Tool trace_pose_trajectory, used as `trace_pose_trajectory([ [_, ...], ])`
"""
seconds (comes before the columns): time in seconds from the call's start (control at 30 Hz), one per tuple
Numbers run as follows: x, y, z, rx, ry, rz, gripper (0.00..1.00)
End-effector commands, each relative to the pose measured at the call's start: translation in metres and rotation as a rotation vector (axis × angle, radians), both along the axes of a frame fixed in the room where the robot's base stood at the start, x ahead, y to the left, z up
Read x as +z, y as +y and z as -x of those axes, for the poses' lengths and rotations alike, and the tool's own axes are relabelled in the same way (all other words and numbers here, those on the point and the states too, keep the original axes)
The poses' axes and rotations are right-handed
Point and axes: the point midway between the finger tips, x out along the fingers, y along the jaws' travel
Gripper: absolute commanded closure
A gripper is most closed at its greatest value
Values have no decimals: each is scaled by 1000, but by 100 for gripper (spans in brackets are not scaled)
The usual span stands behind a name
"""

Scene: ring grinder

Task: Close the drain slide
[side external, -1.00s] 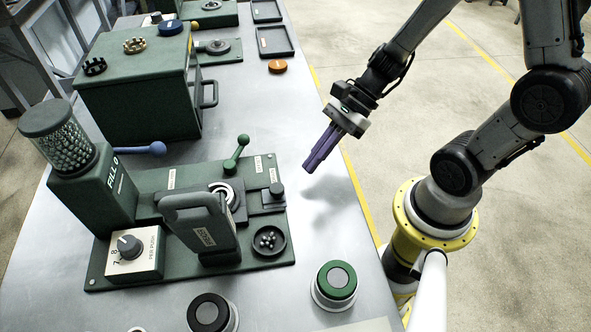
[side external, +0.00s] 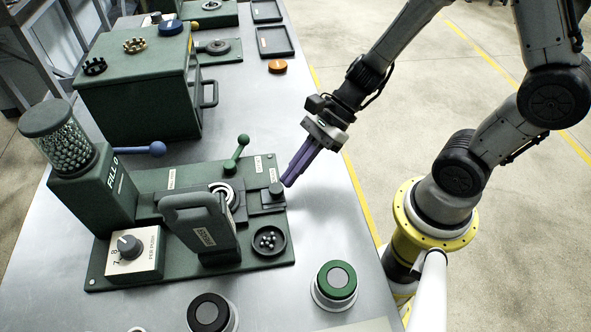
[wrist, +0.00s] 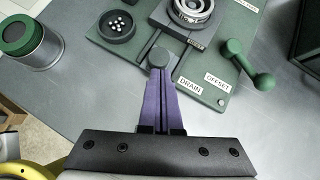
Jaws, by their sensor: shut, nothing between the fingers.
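The drain slide is a dark block with a round knob (side external: 276,189) at the right end of the green machine plate (side external: 190,277). The knob also shows in the wrist view (wrist: 158,57), right at my fingertips. My gripper (side external: 287,183), with purple fingers, is shut and empty, its tips low at the plate's right edge beside the knob. Whether they touch it I cannot tell. The DRAIN label (wrist: 190,86) lies beside the slide. A ring bearing (wrist: 191,8) sits in the block beyond the knob.
A round cup of balls (side external: 268,241) is in front of the slide. A green lever (side external: 236,153) stands behind it, and an upright dark green handle (side external: 196,222) to the left.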

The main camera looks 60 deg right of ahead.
Motion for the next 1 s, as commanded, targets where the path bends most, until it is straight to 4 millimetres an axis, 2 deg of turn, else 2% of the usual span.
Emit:
trace_pose_trajectory([
  [0.27, 0, 23, -22, 4, 0, -1, 100],
  [0.67, 1, 25, -23, 3, 0, -8, 100],
  [0.87, 1, 12, -20, -3, 0, -5, 100],
  [1.0, 0, -8, -14, -7, -2, 0, 100],
])
